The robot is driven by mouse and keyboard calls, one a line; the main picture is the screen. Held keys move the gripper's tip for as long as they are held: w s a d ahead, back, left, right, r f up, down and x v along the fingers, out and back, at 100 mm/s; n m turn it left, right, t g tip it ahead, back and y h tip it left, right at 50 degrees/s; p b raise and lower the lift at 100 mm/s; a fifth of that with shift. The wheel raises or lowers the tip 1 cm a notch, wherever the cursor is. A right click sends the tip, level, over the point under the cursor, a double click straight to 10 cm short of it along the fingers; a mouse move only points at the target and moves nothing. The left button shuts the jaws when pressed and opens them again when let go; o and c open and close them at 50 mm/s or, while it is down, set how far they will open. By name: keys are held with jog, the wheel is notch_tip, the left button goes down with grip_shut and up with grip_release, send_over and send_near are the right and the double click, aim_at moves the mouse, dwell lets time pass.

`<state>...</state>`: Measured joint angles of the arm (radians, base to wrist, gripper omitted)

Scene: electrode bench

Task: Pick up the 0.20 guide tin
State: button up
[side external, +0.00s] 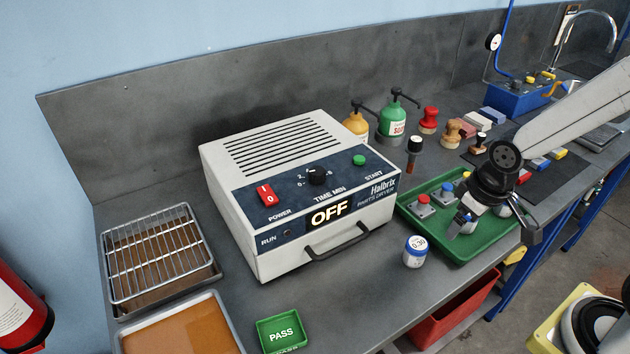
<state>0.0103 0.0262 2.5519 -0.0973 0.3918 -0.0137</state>
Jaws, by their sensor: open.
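My gripper (492,230) is open, low over the green tray (462,250) at the right. One finger points down over the tray; the other reaches towards its right rim. Inside the tray stand small grey tins or blocks, one with a red top (423,199) and one with a blue top (447,187). Another pale item is partly hidden behind my gripper. A white tin with a blue band (415,251) stands on the bench just left of the tray; its label seems to read 0.30. I cannot make out which item is the 0.20 guide tin.
A parts dryer (300,190) reading OFF fills the middle. A wire rack (160,255), an orange-brown tray (185,330) and a green PASS dish (282,333) lie at left and front. Pump bottles (392,120) and stamps stand behind the green tray. The bench front edge is close.

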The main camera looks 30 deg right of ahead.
jog(key=d+n, duration=0.1)
jog(key=s+d+f+n+g+h, duration=0.1)
jog(key=d, duration=0.1)
jog(key=s+d+f+n+g+h, duration=0.1)
jog(key=n, duration=0.1)
jog(key=shift+s+d, duration=0.2)
jog(key=shift+d, duration=0.2)
jog(key=s+d+n+g+h, duration=0.1)
jog(key=d+n+g+h, duration=0.1)
jog(key=d+n+h, duration=0.3)
notch_tip(320, 180, up, 2)
jog(key=n+t+h, duration=0.3)
jog(key=n+h, duration=0.2)
jog(key=n, duration=0.3)
send_over(505, 204)
jog(key=shift+w+d+r+n+t+h, duration=0.25)
jog(key=shift+d+n+t+h, duration=0.2)
jog(key=shift+n, duration=0.35)
jog(key=shift+f, duration=0.15)
jog(key=shift+f, duration=1.85)
jog(key=shift+f, duration=1.45)
jog(key=shift+x, duration=1.5)
